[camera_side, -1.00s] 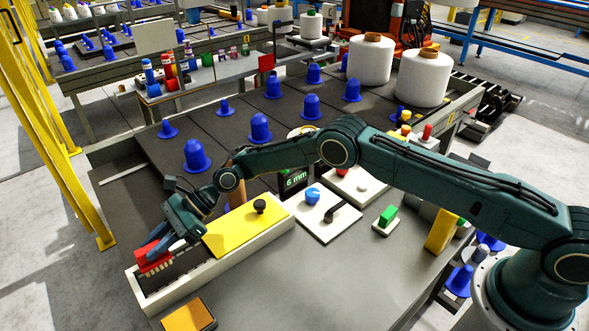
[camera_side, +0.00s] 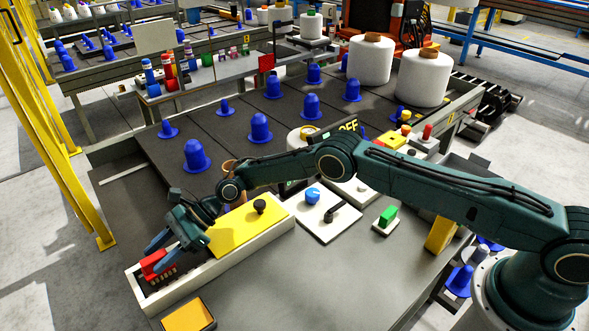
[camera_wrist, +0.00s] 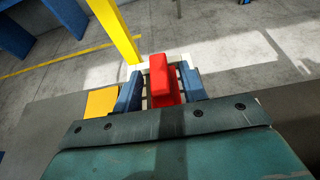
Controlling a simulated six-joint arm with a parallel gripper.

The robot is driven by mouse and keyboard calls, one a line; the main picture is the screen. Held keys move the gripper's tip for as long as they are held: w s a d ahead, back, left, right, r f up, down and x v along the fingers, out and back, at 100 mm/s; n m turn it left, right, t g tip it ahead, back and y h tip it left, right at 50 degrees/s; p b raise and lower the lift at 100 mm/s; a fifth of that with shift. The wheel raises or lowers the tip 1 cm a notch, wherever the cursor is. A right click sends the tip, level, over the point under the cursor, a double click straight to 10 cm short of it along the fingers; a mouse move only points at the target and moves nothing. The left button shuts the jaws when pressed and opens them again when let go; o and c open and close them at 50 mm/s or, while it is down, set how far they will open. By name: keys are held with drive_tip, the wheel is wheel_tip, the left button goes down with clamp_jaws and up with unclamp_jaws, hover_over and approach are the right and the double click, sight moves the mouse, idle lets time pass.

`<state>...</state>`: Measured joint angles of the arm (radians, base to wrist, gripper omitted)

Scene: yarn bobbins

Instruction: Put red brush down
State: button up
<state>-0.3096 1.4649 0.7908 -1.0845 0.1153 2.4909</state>
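The red brush (camera_side: 154,264) is at the left end of the long white tray (camera_side: 205,275), bristles down. My gripper (camera_side: 173,250) is just above and around it. In the wrist view the brush (camera_wrist: 163,82) stands between my two blue fingers (camera_wrist: 162,92), with a narrow gap at its left side. The fingers look open. The brush's underside and its contact with the tray floor are hidden.
A yellow block with a black knob (camera_side: 238,226) fills the tray's right part. A yellow-topped box (camera_side: 189,316) stands in front. A white panel with a blue dial (camera_side: 320,218) and a green switch (camera_side: 388,215) lie to the right. Blue bobbins (camera_side: 196,156) stand behind.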

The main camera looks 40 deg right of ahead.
drive_tip(key=shift+d+r, duration=0.1)
drive_tip(key=shift+d, duration=0.05)
drive_tip(key=v, duration=1.3)
drive_tip(key=shift+s+d, duration=0.1)
drive_tip(key=shift+d, duration=0.15)
drive_tip(key=shift+r, duration=0.1)
idle(0.4)
